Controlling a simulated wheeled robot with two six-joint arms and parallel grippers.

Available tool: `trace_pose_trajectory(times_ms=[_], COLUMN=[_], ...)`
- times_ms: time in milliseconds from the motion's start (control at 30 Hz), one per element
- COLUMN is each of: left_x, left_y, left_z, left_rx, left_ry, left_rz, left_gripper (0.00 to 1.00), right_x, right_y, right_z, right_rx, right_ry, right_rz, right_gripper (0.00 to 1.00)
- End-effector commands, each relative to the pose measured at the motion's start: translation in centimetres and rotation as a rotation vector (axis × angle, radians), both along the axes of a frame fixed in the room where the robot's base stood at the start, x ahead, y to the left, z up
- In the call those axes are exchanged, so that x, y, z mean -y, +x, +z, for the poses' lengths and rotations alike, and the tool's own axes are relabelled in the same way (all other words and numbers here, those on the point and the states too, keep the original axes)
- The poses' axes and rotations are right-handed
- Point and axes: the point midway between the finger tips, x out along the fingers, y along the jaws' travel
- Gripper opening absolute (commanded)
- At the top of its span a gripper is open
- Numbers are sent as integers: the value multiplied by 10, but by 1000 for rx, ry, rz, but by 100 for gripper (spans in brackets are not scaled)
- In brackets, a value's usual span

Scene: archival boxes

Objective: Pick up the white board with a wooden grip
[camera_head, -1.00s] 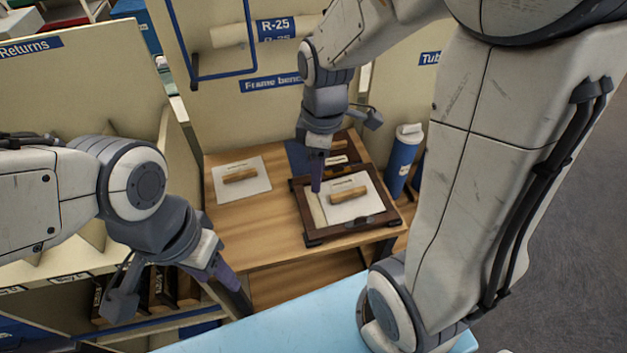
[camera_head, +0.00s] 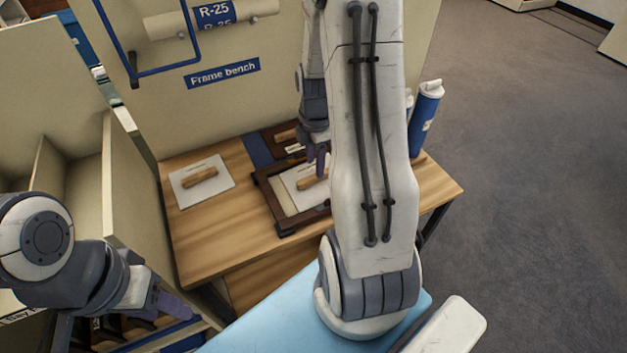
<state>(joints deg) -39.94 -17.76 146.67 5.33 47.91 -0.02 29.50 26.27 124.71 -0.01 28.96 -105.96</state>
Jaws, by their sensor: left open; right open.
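A white board with a wooden grip (camera_head: 222,177) lies flat on the left part of the wooden bench. A second white board with a wooden grip (camera_head: 291,179) lies inside a dark wooden frame (camera_head: 274,206) in the middle of the bench; my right arm hides its right part. My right gripper (camera_head: 317,160) is open over the framed board, close to its grip; I cannot tell whether it touches. My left gripper (camera_head: 176,306) is open and empty at the lower left, below and in front of the bench.
The bench (camera_head: 230,237) has bare wood between the loose board and the frame. Another dark frame (camera_head: 273,137) lies behind. A blue bottle (camera_head: 424,118) stands at the right. A panel labelled Frame bench (camera_head: 222,73) closes the back.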

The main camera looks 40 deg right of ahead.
Motion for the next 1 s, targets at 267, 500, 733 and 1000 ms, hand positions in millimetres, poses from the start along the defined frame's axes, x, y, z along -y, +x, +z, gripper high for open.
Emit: trace_pose_trajectory(times_ms=[267, 500, 733, 1000], left_x=[0, 0, 0, 0], left_y=[0, 0, 0, 0], left_z=[3, 2, 2, 2], left_rx=[0, 0, 0, 0], left_ry=[0, 0, 0, 0], left_rz=[0, 0, 0, 0], left_gripper=[50, 50, 50, 50], right_x=[-1, -1, -1, 0], right_y=[-2, -1, -1, -1], right_z=[-39, -42, -42, -42], right_rx=[-5, 0, -1, 0], right_ry=[2, 0, 0, 0], right_rz=[1, 1, 1, 1], right_gripper=[55, 55, 0, 0])
